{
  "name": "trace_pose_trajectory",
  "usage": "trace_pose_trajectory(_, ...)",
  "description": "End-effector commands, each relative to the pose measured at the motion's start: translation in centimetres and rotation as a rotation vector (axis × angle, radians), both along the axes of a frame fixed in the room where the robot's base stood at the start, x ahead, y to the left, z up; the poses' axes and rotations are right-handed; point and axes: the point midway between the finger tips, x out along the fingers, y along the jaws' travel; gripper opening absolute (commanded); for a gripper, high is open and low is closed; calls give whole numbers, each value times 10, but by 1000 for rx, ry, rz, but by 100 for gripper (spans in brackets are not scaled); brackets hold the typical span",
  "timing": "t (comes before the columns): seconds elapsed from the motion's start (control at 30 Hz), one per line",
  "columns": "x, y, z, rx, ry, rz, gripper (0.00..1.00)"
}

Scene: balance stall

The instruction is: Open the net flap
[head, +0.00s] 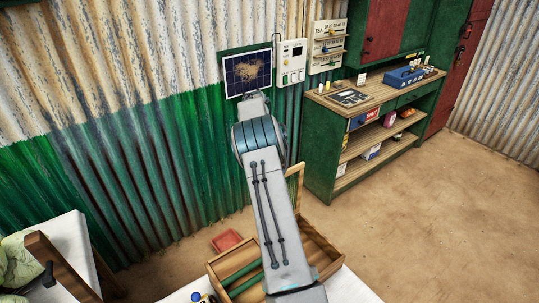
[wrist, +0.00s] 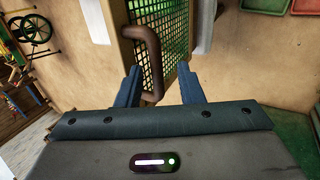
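In the wrist view, the net flap (wrist: 172,48) shows as green mesh in a pale wooden frame (wrist: 119,40), just beyond my fingers. A brown curved handle (wrist: 153,45) stands out from the frame. My gripper (wrist: 160,75) is open, with its two blue fingers apart. The handle appears in the gap between them, nearer the left finger; I see no finger pressed on it. Whether it lies fully within the fingers' depth I cannot tell. In the head view my arm covers the middle, and my gripper does not show there.
In the head view, a wooden box (head: 222,266) lies partly behind my arm, near a red tray (head: 227,241). A green-and-wood workbench (head: 322,150) stands right, with open floor (head: 440,210) before it.

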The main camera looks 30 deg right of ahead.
Motion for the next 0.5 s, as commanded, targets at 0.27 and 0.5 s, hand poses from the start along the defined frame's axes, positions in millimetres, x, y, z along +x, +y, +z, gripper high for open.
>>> trace_pose_trajectory(0.27,17,1,30,0,-1,0,34)
trace_pose_trajectory(0.5,25,2,46,2,2,-1,34)
